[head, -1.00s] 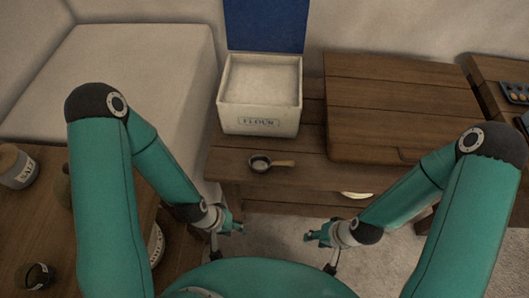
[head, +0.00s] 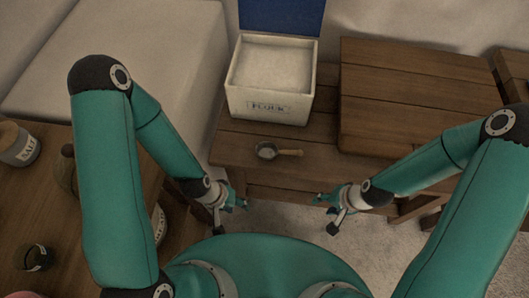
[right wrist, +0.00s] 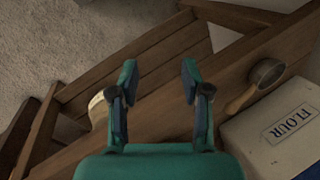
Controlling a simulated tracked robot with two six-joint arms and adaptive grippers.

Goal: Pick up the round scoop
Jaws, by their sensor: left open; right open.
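The round scoop (head: 266,150) has a small dark metal bowl and a short wooden handle pointing right. It lies on the wooden bench (head: 240,160) in front of the flour box. In the right wrist view the scoop (right wrist: 266,74) lies to the right of my right gripper (right wrist: 158,72), whose two fingers are apart with nothing between them. In the head view my right gripper (head: 326,205) is in front of the bench, below and to the right of the scoop. My left gripper (head: 238,203) is open and empty, in front of the bench's left part.
A white flour box (head: 270,107) with its blue lid up stands behind the scoop. A wooden board or lid (head: 400,100) covers the right part of the bench. A table at left holds a salt jar (head: 18,145) and a dark jar (head: 35,256).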

